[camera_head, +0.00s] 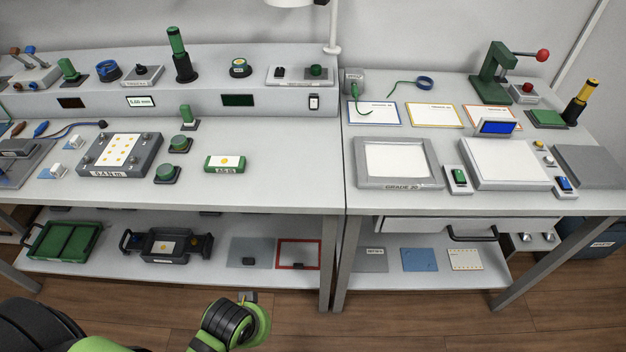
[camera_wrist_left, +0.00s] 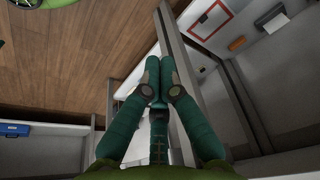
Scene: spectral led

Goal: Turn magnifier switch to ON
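The magnifier lamp's white post (camera_head: 333,28) stands at the back of the left bench, with its head cut off by the top edge. A small white rocker switch (camera_head: 314,102) is on the front face of the raised shelf below it; it looks like the magnifier switch, but its setting is too small to read. My left gripper (camera_head: 248,297) is low in front of the benches, well below and apart from the switch. In the left wrist view its green fingers (camera_wrist_left: 158,75) are drawn together with nothing seen between them. My right gripper is not in view.
The left bench holds a sample plate (camera_head: 120,155), green knobs and a green meter box (camera_head: 228,163). The right bench holds framed panels (camera_head: 399,163) and other switches, green (camera_head: 459,177) and blue (camera_head: 565,185). The bench front edge and lower shelf (camera_head: 210,283) lie near my arm.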

